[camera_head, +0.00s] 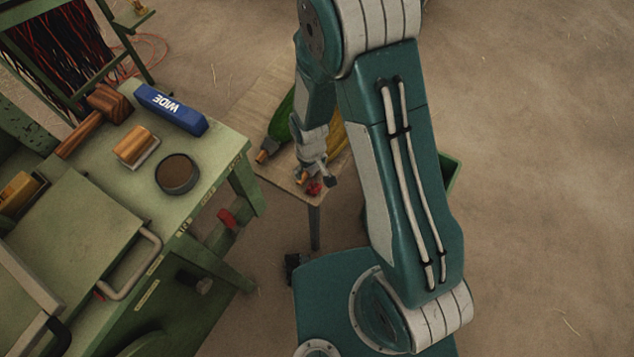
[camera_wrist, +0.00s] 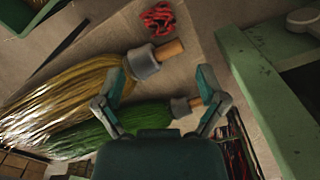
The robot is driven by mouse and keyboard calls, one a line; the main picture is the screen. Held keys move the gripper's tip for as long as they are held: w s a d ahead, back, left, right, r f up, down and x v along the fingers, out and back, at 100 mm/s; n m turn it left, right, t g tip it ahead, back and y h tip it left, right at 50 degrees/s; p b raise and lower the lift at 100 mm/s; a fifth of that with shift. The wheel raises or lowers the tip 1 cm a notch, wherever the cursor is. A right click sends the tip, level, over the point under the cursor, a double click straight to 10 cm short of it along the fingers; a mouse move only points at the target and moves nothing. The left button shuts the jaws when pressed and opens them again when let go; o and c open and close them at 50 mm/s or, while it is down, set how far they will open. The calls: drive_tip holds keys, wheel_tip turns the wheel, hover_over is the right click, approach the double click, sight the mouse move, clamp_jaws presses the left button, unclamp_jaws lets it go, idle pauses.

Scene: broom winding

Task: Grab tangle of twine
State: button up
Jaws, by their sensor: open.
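The tangle of twine (camera_wrist: 158,18) is a small red looped bundle lying on a pale board, at the top middle of the wrist view. It also shows as a red spot in the head view (camera_head: 313,189), just below my gripper (camera_head: 317,178). In the wrist view my gripper (camera_wrist: 161,72) has its two fingers spread wide with nothing held between them. The twine lies beyond the fingertips, apart from them. The exact height of my gripper above the board cannot be told.
A yellow broom head (camera_wrist: 70,95) and a green broom head (camera_wrist: 95,130) with short wooden stubs lie close to my fingers. A green workbench (camera_head: 215,150) stands at left in the head view, holding a blue box (camera_head: 170,108) and a round tin (camera_head: 177,173). Floor at right is clear.

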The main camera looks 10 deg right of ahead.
hover_over(313, 185)
drive_tip(key=f, duration=0.2)
drive_tip(key=a+f, duration=0.1)
drive_tip(key=f, duration=0.1)
drive_tip(key=shift+w, duration=0.15)
drive_tip(key=shift+d+f, duration=0.55)
drive_tip(key=shift+f, duration=0.3)
wheel_tip(313, 185, down, 4)
drive_tip(key=shift+r, duration=0.2)
drive_tip(key=shift+a+f, duration=0.25)
drive_tip(key=shift+f, duration=0.25)
drive_tip(key=shift+d, duration=0.2)
drive_tip(key=c, duration=0.8)
